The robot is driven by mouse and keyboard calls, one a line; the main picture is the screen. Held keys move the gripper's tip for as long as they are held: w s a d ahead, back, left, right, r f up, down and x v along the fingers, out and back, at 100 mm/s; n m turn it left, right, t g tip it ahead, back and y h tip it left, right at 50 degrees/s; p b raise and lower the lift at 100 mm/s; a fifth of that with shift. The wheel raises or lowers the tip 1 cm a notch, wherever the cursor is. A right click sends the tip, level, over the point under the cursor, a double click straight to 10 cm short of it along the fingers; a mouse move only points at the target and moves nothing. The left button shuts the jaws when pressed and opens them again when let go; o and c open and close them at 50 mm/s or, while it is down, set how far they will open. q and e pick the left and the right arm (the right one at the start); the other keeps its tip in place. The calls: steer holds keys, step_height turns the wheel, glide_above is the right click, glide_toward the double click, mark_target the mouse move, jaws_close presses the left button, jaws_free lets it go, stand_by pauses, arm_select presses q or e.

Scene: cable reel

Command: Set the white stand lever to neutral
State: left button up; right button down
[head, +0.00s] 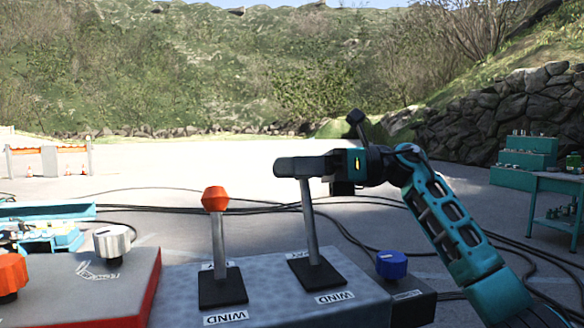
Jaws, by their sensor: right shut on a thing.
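A grey-blue stand (270,300) in front of me carries two levers on black base plates. The right lever (310,222) has a grey shaft. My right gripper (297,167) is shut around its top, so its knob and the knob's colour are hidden. This shaft leans slightly away and to the left. The left lever has an orange knob (215,199) and stands close to upright, apart from the gripper. "WIND" labels lie on the near side of both plates; the far labels are partly hidden. My left gripper is not in view.
A red-sided grey box (90,290) at the left bears a white knob (112,241) and an orange knob (10,275). A blue knob (391,264) sits right of the stand, near my right forearm. Black cables cross the ground behind. A teal workbench (555,185) stands far right.

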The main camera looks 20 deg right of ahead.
arm_select(q)
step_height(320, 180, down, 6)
steer(key=b, duration=0.6)
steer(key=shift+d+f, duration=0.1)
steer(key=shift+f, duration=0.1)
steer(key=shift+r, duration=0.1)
arm_select(e)
steer(key=s+r+n+y, duration=0.1)
steer(key=s+n, duration=0.4)
steer(key=s, duration=0.1)
steer(key=shift+d+r, duration=0.15)
steer(key=shift+r, duration=0.15)
steer(key=shift+s, duration=0.1)
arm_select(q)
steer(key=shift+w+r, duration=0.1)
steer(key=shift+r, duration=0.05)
arm_select(e)
steer(key=c, duration=0.6)
jaws_free()
steer(key=shift+f, duration=0.1)
